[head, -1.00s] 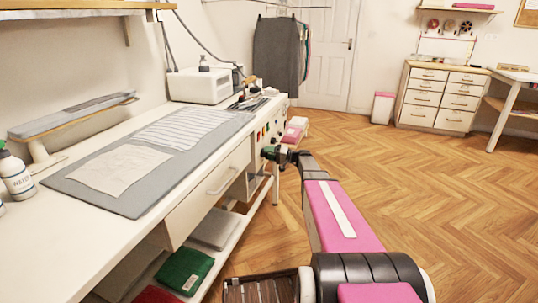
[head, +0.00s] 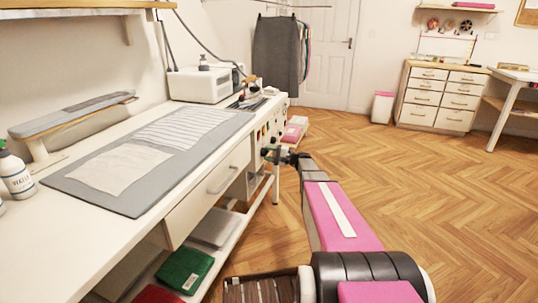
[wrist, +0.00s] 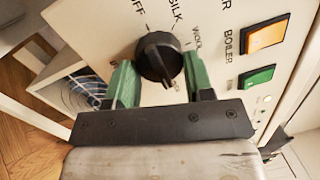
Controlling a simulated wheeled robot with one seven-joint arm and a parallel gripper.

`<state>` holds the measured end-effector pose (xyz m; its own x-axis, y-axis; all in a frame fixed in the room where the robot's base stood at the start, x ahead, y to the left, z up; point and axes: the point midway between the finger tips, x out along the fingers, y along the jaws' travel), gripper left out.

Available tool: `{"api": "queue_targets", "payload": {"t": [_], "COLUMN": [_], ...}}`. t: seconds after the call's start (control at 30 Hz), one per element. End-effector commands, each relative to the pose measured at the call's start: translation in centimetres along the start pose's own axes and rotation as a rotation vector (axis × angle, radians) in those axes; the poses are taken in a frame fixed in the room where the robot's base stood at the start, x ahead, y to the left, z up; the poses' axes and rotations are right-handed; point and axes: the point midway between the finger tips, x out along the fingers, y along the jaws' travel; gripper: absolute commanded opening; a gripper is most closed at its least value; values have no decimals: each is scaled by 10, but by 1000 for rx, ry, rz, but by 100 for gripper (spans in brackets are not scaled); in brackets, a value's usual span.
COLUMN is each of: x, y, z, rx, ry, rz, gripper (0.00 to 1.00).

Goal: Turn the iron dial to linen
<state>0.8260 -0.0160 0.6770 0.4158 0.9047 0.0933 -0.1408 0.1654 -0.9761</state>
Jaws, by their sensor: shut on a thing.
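The iron dial (wrist: 160,58) is a round black knob with a raised grip bar on the cream front panel. The words OFF, SILK and WOOL are printed around its upper side in the wrist view. No linen label is readable; the lower side of the dial is partly covered by my gripper. My gripper (wrist: 159,70) has green fingers, one on each side of the dial, and is shut on it. In the head view my gripper (head: 273,153) is at the far right end of the white worktable (head: 75,219), where the dial cannot be made out.
An orange switch (wrist: 264,36) marked BOILER and a green switch (wrist: 256,77) sit right of the dial. A white boiler unit (head: 200,85) and a grey pressing mat (head: 125,207) are on the worktable. Open wood floor (head: 440,200) lies to the right.

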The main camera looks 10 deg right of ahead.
Motion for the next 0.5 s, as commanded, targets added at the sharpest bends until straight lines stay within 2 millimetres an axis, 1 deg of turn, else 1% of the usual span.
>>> {"api": "queue_targets", "payload": {"t": [0.37, 0.4, 0.47, 0.5], "x": [-1, -1, -1, -1], "y": [1, 1, 1, 1], "z": [0, 0, 0, 0], "rx": [7, 7, 7, 7], "ry": [2, 2, 2, 2], "rz": [1, 1, 1, 0], "gripper": [24, 55, 74, 74]}}
